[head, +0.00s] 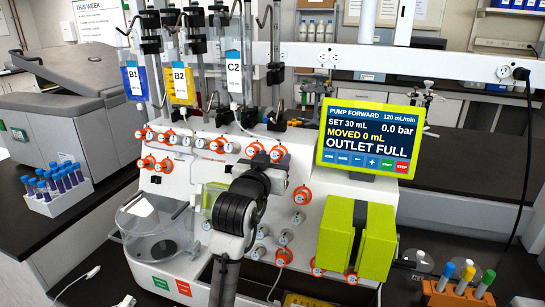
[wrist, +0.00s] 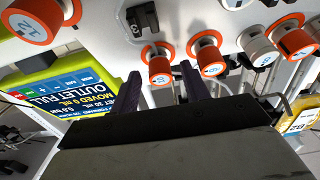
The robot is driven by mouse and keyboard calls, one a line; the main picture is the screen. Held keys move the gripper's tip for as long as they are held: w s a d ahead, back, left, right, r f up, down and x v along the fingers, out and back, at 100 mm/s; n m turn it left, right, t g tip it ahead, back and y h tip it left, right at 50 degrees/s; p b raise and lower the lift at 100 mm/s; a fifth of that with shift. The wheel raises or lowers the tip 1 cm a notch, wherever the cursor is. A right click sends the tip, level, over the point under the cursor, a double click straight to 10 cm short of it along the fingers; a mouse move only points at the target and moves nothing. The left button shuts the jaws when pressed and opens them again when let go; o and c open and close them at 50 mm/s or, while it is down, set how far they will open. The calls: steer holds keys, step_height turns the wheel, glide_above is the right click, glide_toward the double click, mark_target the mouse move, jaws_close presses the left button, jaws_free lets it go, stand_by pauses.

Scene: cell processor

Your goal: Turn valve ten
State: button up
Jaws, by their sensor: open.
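The cell processor's white front panel carries several round valve knobs with small number labels. In the wrist view, one orange knob (wrist: 158,66) sits between the fingertips of my gripper (wrist: 160,73), with a finger on each side; contact is unclear. Another orange knob (wrist: 208,55) is just to the right, outside the fingers. A knob at upper left (wrist: 30,24) seems to read 12. I cannot surely read which label is ten. In the head view, my gripper (head: 267,165) is at the panel below the upper-right orange knobs (head: 278,154). My gripper is open and partly hidden by my arm.
A green-framed screen (head: 366,136) reading "OUTLET FULL" stands right of the knobs, above a lime block (head: 356,240). Bags (head: 181,82) hang above the panel. A clear vessel (head: 153,226) is at lower left. A tube rack (head: 58,200) stands on the left bench.

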steer(key=shift+c, duration=0.5)
steer(key=c, duration=0.9)
